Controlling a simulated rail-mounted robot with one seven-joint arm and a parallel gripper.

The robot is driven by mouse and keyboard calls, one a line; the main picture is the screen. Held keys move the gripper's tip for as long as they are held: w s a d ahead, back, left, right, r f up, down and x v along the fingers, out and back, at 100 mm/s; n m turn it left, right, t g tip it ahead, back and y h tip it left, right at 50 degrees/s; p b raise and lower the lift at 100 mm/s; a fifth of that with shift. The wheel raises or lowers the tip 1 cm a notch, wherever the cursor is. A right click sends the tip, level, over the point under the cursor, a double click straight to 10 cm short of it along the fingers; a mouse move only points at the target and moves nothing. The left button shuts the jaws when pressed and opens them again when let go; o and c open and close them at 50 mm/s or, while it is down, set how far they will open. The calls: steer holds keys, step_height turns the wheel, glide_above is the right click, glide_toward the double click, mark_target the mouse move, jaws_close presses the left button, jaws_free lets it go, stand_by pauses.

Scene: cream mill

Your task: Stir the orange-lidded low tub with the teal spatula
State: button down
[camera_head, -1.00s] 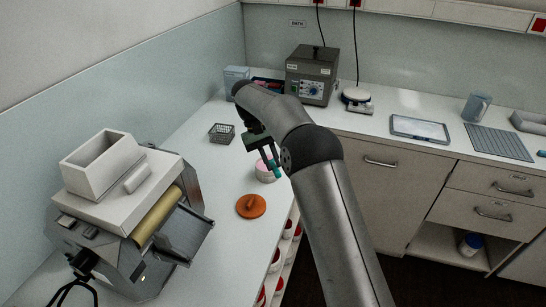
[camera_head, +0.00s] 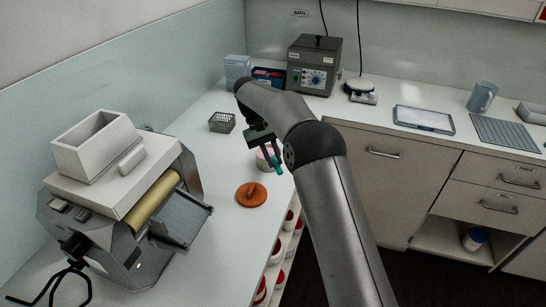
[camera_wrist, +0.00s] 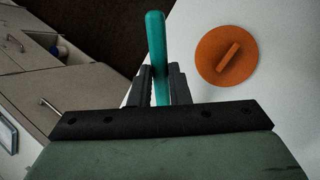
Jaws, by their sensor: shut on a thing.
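The low tub (camera_head: 262,163) stands on the counter in the head view, open, with pinkish contents, and is partly hidden behind my gripper. Its orange lid (camera_head: 251,194) lies flat on the counter in front of the tub. The lid also shows at the upper right of the wrist view (camera_wrist: 227,56). My gripper (camera_wrist: 160,88) is shut on the teal spatula (camera_wrist: 156,42), which sticks out between the fingers. In the head view the spatula (camera_head: 278,165) shows at the tub's right side. I cannot tell whether its hidden end is in the contents.
The mill (camera_head: 125,205) with its hopper and roller stands at left. A wire basket (camera_head: 222,122) sits behind the tub. A grey bath unit (camera_head: 314,65) and small scale (camera_head: 361,90) stand at the back. The counter's front edge runs close by the tub, with jars on shelves below.

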steer(key=shift+f, duration=0.45)
stand_by(1.9)
steer(key=shift+s+d, duration=0.1)
steer(key=shift+s, duration=0.25)
steer(key=shift+r, duration=0.1)
stand_by(0.6)
step_height(320, 180, up, 6)
steer(key=p, duration=0.6)
stand_by(1.0)
